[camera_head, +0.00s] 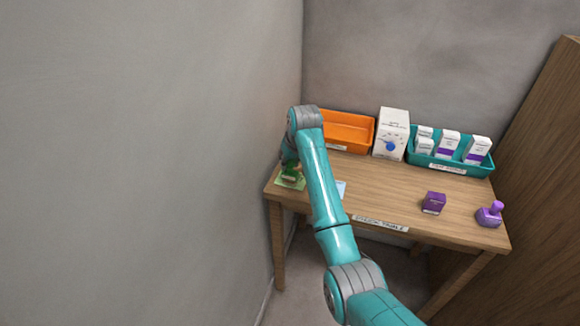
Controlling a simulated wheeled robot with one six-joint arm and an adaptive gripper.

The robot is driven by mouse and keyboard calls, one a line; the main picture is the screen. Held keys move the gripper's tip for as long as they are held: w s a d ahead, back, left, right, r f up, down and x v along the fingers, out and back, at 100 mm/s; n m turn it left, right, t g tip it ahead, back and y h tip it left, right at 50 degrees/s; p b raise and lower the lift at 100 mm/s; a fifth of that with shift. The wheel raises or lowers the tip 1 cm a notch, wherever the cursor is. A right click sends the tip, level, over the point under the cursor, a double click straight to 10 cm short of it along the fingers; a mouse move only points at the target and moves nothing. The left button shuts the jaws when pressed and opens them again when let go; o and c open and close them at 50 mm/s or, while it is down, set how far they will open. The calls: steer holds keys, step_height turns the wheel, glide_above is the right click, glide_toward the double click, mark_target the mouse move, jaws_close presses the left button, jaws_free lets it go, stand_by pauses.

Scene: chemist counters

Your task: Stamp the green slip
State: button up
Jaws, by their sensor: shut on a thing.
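The green slip (284,184) lies at the left front corner of the table. My gripper (292,169) is over it, small and partly hidden behind my teal arm. It is shut on a dark green thing (291,175), which looks like a stamp. This thing is right over the slip; I cannot tell whether it touches the paper. A purple stamp (490,215) stands at the table's right front, with a small purple box (433,203) to its left.
A light blue slip (341,188) lies partly behind my arm on the wooden table (390,190). At the back are an orange tray (350,130), a white box with a blue spot (392,130) and a teal tray (450,166) of several cartons. A wall (200,150) borders the left side.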

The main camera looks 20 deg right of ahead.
steer(key=shift+r, duration=2.5)
steer(key=shift+d, duration=0.1)
